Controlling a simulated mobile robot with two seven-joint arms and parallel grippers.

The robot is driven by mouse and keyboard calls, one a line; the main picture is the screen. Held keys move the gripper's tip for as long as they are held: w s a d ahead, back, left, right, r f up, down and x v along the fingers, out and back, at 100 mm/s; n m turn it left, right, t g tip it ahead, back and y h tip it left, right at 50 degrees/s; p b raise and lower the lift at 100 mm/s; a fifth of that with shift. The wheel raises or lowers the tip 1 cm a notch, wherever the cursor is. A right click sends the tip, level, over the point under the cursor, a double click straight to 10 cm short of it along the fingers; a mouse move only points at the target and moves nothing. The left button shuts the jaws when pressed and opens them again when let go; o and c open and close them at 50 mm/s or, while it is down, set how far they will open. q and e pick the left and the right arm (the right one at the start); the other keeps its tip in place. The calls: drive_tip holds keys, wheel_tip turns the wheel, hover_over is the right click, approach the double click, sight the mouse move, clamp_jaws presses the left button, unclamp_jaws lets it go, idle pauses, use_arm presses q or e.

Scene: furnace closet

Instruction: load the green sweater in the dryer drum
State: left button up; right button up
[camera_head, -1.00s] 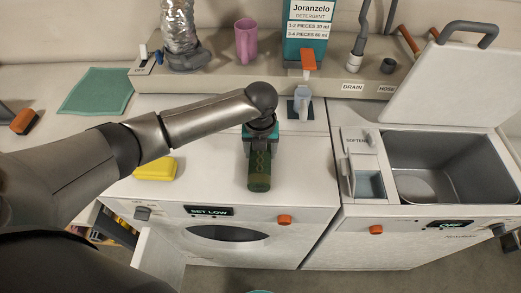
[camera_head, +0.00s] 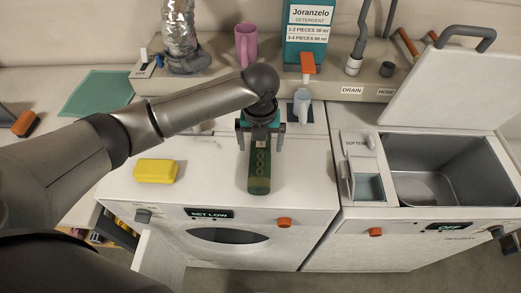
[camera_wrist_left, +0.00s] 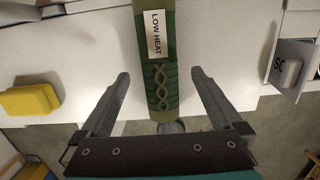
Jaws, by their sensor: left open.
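The green sweater (camera_head: 259,172) is a narrow folded bundle with a cable pattern, lying on the white top of the dryer (camera_head: 215,160). In the left wrist view the sweater (camera_wrist_left: 160,88) shows a "LOW HEAT" tag. My left gripper (camera_head: 260,146) is over its far part, with its fingers (camera_wrist_left: 160,74) spread and a gap on each side of the sweater. The dryer's display reads "SET LOW". The dark drum opening (camera_head: 228,236) shows in its front, and the white door (camera_head: 160,260) stands open at left. The drum's inside is mostly hidden. My right gripper is out of view.
A yellow block (camera_head: 156,171) lies left of the sweater and a small light cup (camera_head: 302,105) stands behind it. A detergent box (camera_head: 308,35) and pink mug (camera_head: 246,43) stand on the back ledge. The washer (camera_head: 440,165) at right has its lid raised.

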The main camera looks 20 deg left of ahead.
sight(260, 157)
use_arm(q)
wheel_tip(260, 157, up, 6)
drive_tip(key=shift+s+r, duration=0.25)
drive_tip(key=shift+s, duration=0.15)
drive_tip(key=shift+d, duration=0.1)
